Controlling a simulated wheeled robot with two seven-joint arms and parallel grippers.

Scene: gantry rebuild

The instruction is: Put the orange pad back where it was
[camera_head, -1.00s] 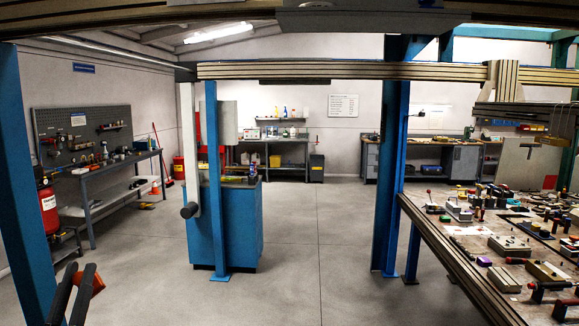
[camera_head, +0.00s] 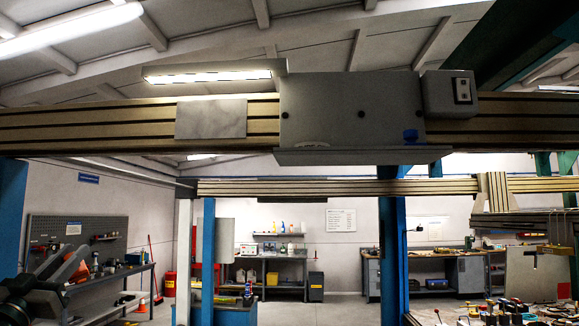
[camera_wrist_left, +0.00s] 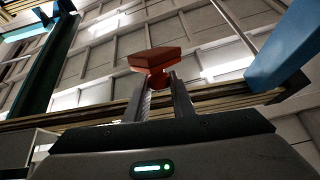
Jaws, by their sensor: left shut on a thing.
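The orange pad (camera_wrist_left: 155,58) is a flat reddish-orange block with a short stem beneath it. In the left wrist view it sits at the tips of my left gripper (camera_wrist_left: 158,84), whose two fingers are closed on the stem. In the head view my left gripper (camera_head: 66,266) is at the lower left, well left of the gantry's grey panel; a small bit of orange-brown shows by its fingers. My right gripper is in neither view. I cannot tell from these frames where the pad was before.
Overhead, a pale beam (camera_head: 50,126) carries a grey panel (camera_head: 348,105) with a narrow ledge (camera_head: 365,156). A blue knob (camera_head: 410,135) and a small pale thing are at the ledge. A lamp (camera_head: 210,75) and a switch box (camera_head: 450,94) flank the panel. A blue post stands at far left.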

